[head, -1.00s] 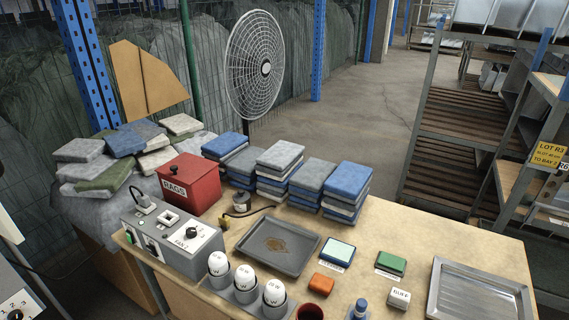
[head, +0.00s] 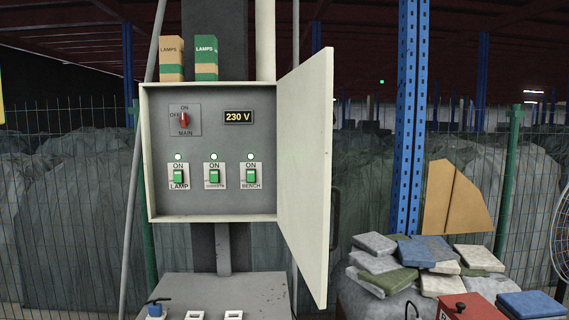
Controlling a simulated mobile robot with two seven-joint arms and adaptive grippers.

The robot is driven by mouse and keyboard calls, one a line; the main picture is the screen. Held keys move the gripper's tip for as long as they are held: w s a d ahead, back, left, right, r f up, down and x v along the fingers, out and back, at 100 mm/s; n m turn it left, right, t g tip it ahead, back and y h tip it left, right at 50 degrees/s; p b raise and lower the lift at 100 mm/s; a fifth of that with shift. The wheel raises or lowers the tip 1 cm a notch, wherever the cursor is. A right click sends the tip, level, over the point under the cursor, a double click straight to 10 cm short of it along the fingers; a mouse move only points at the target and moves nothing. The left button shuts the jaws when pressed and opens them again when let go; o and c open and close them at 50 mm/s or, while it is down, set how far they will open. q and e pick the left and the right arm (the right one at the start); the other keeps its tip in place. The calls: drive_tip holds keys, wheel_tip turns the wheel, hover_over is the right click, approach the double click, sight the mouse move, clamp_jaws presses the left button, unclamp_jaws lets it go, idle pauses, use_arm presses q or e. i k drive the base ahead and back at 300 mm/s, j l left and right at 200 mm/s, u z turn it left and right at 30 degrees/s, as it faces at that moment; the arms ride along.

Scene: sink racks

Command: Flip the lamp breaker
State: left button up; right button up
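An open grey breaker box (head: 210,206) is mounted on a post in the left half of the head view. The lamp breaker (head: 178,177) is the leftmost of three green switches in its lower row, marked ON above and LAMP below. A red main switch (head: 184,119) points towards ON, and a display (head: 238,117) reads 230 V. Neither of my grippers is in view.
The box's door (head: 308,175) stands open to the right. Two lamp cartons, one brown (head: 171,59) and one green (head: 206,58), stand on top. A grey console (head: 215,289) is below. Folded cloths (head: 385,262) and a red box (head: 470,307) are at lower right.

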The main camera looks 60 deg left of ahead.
sight(178, 174)
drive_tip(key=u, duration=2.2)
